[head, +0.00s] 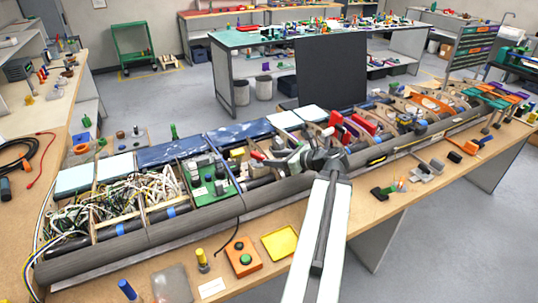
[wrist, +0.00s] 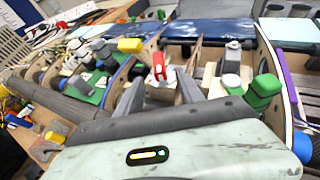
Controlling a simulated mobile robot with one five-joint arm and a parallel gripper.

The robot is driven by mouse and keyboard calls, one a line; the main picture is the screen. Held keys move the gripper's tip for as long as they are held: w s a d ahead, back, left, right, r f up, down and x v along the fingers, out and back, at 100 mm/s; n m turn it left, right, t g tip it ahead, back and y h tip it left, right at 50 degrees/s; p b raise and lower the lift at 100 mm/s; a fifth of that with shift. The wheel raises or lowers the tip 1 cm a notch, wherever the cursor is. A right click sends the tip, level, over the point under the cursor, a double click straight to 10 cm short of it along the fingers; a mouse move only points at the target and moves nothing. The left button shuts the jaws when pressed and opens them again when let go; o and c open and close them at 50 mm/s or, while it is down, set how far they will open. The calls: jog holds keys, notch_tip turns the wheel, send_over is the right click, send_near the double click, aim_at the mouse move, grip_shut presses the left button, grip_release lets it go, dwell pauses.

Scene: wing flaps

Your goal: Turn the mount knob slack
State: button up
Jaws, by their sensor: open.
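My gripper (head: 284,158) is over the middle of the long wing section (head: 130,240) in the head view, its fingers towards the left. In the wrist view my gripper (wrist: 159,92) is open, with two grey fingers apart. A red lever-like part (wrist: 159,62) on a pale base shows between and beyond the fingertips; I see no grip on it. To the right are a grey knob-like part (wrist: 232,80) and a green part (wrist: 262,90). I cannot tell for sure which of these is the mount knob.
Wooden ribs divide the wing into bays with wire bundles (head: 120,200) and a green board (head: 210,185). A yellow tray (head: 280,243) and an orange block with a green button (head: 243,257) lie on the bench in front. A dark panel (head: 330,72) stands behind.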

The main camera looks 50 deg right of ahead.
aim_at(264, 156)
jog(key=b+x, duration=0.3)
jog(key=x, duration=0.4)
jog(key=shift+w+f, duration=0.15)
jog(key=shift+w, duration=0.25)
grip_shut()
jog(key=shift+d+n+y, duration=0.15)
jog(key=shift+n+y, duration=0.15)
jog(key=n+y, duration=0.2)
jog(key=shift+w+d+g+y, duration=0.15)
jog(key=shift+d+g+y, duration=0.05)
jog(key=shift+g+y, duration=0.1)
jog(key=n+y, duration=0.1)
jog(key=n+g+y, duration=0.1)
jog(key=n+y, duration=0.1)
jog(key=shift+a+g, duration=0.3)
